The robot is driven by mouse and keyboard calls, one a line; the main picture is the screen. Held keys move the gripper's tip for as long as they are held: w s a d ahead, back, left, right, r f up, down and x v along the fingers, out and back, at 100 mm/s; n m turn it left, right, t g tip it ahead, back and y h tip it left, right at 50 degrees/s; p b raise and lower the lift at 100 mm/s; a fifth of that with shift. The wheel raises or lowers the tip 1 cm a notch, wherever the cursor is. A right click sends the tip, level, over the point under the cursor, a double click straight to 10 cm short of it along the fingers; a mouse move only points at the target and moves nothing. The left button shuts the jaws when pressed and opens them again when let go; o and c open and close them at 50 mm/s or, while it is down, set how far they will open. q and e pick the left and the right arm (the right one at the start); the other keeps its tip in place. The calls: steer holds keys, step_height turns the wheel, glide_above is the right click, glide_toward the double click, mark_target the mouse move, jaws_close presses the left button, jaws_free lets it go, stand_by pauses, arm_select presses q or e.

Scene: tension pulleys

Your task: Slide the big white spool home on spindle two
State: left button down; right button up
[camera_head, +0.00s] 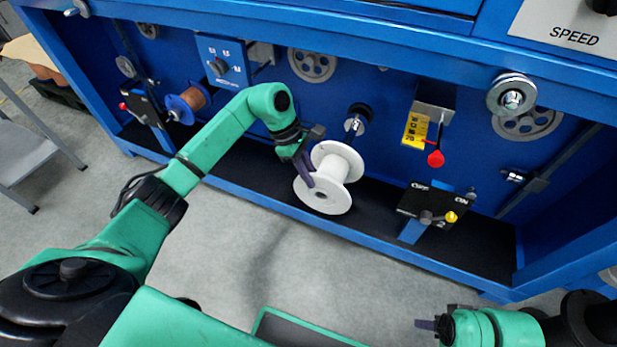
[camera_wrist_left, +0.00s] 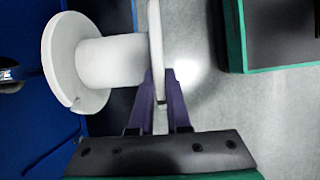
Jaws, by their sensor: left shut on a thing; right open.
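The big white spool (camera_head: 338,166) hangs in front of the blue machine, its near flange facing down toward me. My left gripper (camera_head: 308,170) is shut on the rim of that near flange. In the left wrist view the flange edge sits between the two purple fingers (camera_wrist_left: 160,95), and the spool (camera_wrist_left: 105,62) extends left. A metal spindle (camera_head: 354,124) sticks out from the machine just above and behind the spool; a metal tip (camera_wrist_left: 10,76) shows left of the far flange, apart from it. My right gripper (camera_head: 428,324) is open and empty at bottom right.
A copper-coloured spool (camera_head: 188,103) sits on a spindle at the left. A yellow-labelled bracket with a red knob (camera_head: 435,158) and a black panel (camera_head: 432,203) stand right of the white spool. The floor (camera_head: 270,250) in front is clear.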

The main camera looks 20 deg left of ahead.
mark_target(326, 162)
arm_select(q)
steer(key=shift+w+d+b, duration=0.1)
steer(key=shift+w+b, duration=0.55)
steer(key=shift+w, duration=0.5)
steer(key=shift+w, duration=0.1)
steer(key=shift+w+b, duration=0.9)
steer(key=shift+w, duration=0.5)
steer(key=shift+r, duration=0.1)
steer(key=shift+d, duration=0.1)
steer(key=shift+w+d+b, duration=0.1)
steer(key=shift+w+b, duration=0.95)
steer(key=shift+w, duration=0.4)
